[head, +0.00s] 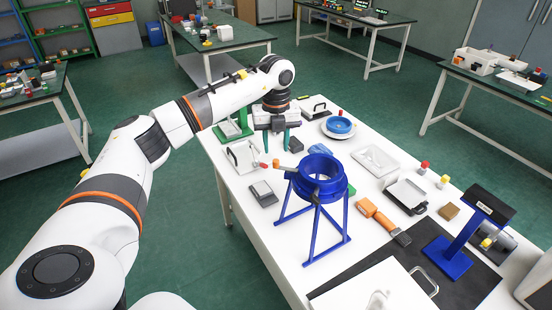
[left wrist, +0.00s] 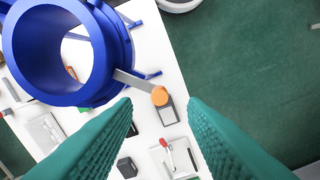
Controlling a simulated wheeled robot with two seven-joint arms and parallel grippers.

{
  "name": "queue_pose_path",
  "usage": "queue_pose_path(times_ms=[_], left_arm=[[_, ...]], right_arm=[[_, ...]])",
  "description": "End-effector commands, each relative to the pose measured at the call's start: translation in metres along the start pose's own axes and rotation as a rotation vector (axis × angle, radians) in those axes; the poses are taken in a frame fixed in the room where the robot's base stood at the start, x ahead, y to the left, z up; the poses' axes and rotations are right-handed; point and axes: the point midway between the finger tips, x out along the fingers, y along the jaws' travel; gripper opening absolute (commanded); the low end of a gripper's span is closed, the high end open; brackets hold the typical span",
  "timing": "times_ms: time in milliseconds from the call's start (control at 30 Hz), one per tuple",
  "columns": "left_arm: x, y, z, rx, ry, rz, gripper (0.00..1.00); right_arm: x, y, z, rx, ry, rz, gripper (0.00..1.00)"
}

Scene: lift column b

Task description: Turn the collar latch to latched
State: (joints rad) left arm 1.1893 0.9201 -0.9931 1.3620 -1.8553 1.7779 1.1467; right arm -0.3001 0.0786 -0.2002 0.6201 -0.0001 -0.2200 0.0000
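The collar latch is a thick blue ring (head: 322,178) on a blue legged stand on the white table. A flat grey lever with an orange knob (head: 276,163) sticks out from its left side in the head view. In the left wrist view the ring (left wrist: 62,50) fills the upper left, and the lever ends in the orange knob (left wrist: 160,96). My left gripper (head: 276,149) is open and empty, its green fingers pointing down near the knob. In the wrist view the knob appears between the fingertips (left wrist: 161,103), but contact is not visible. My right gripper is not in view.
A white plate (head: 242,156) with a red-handled part and a grey box (head: 263,193) lie close to the lever. An orange-handled tool (head: 378,214) and a blue stand (head: 457,245) are right of the collar. A blue round dish (head: 339,126) stands behind.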

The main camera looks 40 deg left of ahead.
Motion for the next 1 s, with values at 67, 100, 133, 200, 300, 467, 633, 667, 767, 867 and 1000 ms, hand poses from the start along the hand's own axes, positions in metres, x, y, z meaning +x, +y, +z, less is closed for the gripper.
queue_pose_path(times_ms=[67,100,133,200,300,467,633,667,767,867,1000], left_arm=[[-0.016,0.001,-0.001,0.000,0.004,0.005,0.39],[-0.024,0.001,-0.001,0.000,0.003,0.005,0.39],[-0.030,0.001,-0.001,0.000,0.003,0.005,0.39],[-0.043,0.001,0.000,0.000,0.002,0.004,0.39],[-0.056,0.001,0.000,0.001,0.002,0.003,0.39],[-0.067,0.000,0.000,0.000,0.000,0.001,0.39],[-0.068,0.000,0.000,0.000,0.000,0.000,0.39],[-0.068,0.000,0.000,0.000,0.000,0.000,0.39],[-0.068,0.000,0.000,0.000,0.000,0.000,0.39],[-0.068,0.000,0.000,0.000,0.000,0.000,0.39],[-0.068,0.000,0.000,0.001,-0.001,0.001,0.39]], right_arm=[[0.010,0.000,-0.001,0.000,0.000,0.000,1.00],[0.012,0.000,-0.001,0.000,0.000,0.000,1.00],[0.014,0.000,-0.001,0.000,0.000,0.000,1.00],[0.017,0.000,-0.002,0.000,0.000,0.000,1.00],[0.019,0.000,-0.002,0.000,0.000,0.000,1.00],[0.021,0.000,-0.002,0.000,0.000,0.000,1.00],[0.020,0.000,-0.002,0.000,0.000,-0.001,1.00],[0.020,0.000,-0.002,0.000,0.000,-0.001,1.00],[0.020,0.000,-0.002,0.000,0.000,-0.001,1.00],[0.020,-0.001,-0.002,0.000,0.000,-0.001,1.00],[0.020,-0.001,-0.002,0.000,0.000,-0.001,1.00]])
